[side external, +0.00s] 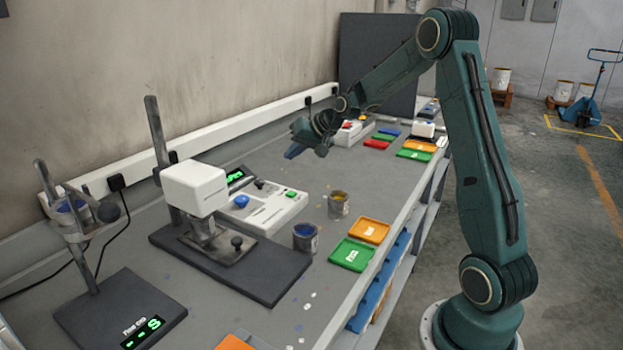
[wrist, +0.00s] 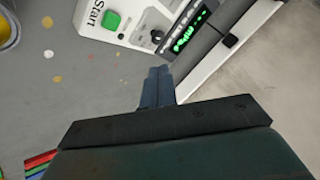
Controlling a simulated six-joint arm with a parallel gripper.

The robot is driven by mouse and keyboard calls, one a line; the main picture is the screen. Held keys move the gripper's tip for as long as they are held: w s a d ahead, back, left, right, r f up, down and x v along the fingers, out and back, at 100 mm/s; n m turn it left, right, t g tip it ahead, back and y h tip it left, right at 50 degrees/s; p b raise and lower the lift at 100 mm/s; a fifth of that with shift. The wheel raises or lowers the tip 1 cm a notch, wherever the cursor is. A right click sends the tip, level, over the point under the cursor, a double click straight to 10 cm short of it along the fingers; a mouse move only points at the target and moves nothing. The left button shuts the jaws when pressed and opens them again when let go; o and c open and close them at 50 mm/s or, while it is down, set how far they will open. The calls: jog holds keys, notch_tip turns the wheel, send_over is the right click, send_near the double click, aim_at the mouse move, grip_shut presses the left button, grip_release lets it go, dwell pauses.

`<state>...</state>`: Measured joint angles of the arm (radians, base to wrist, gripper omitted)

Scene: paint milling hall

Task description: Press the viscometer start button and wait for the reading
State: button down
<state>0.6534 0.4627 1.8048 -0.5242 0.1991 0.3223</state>
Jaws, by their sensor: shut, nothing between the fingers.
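The viscometer's white control box (side external: 268,208) stands on the bench, with a green button (side external: 290,194). My gripper (side external: 293,152) is shut and empty, in the air above the bench beyond the box. In the wrist view its fingertips (wrist: 158,70) are apart from the button.
A white measuring head (side external: 196,187) stands on a dark base left of the box. Paint cups (side external: 338,205) stand near the box's right end. Green (side external: 353,254) and orange trays line the front edge. A white cable duct (side external: 215,128) runs along the wall.

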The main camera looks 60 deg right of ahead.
aim_at(295, 194)
jog(key=shift+f, duration=4.4)
jog(key=shift+f, duration=0.85)
dwell(0.4)
jog(key=shift+r, duration=0.85)
jog(key=shift+r, duration=0.15)
jog(key=shift+r, duration=2.4)
